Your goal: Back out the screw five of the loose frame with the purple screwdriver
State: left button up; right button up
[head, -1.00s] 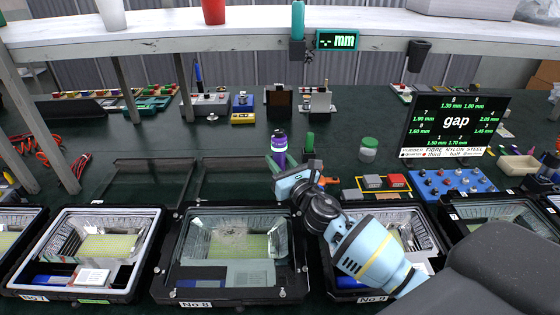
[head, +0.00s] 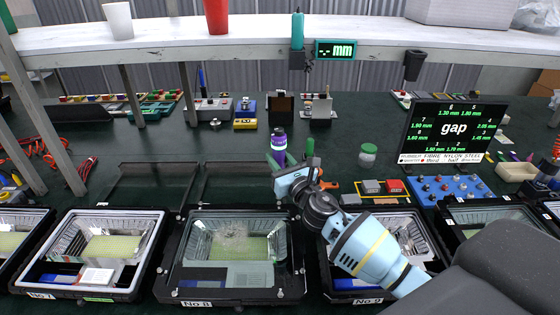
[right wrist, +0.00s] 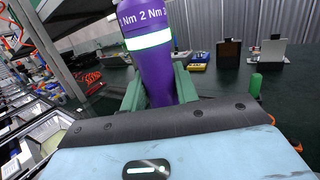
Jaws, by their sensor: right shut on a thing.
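The purple screwdriver (head: 278,143) stands roughly upright in my right gripper (head: 284,170), near the back right corner of the housing marked No 8 (head: 180,262). In the right wrist view, the purple handle (right wrist: 158,75) with a pale band and "2 Nm" print sits between the green fingers of my right gripper (right wrist: 158,92). The fingers are shut on it. The screwdriver's tip is hidden behind the gripper in both views. The black frame of No 8 lies around its reflector; I cannot tell which frame is loose, and screw five cannot be made out. My left gripper is not in view.
Housing No 9 (head: 434,263) is partly behind my right arm. A white-rimmed housing (head: 157,225) stands left of No 8. Dark glass panels (head: 150,183) lie behind. A green-lidded jar (head: 368,153), a blue tray of knobs (head: 462,188) and a gap display (head: 455,128) stand right.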

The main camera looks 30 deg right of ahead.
aim_at(283, 141)
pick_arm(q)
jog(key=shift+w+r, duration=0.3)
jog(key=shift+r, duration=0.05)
pick_arm(e)
jog(key=shift+r, duration=0.4)
jog(key=shift+r, duration=1.25)
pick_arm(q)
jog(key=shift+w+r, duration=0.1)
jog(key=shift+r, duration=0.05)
pick_arm(e)
jog(key=shift+r, duration=2)
jog(key=shift+s+f, duration=0.1)
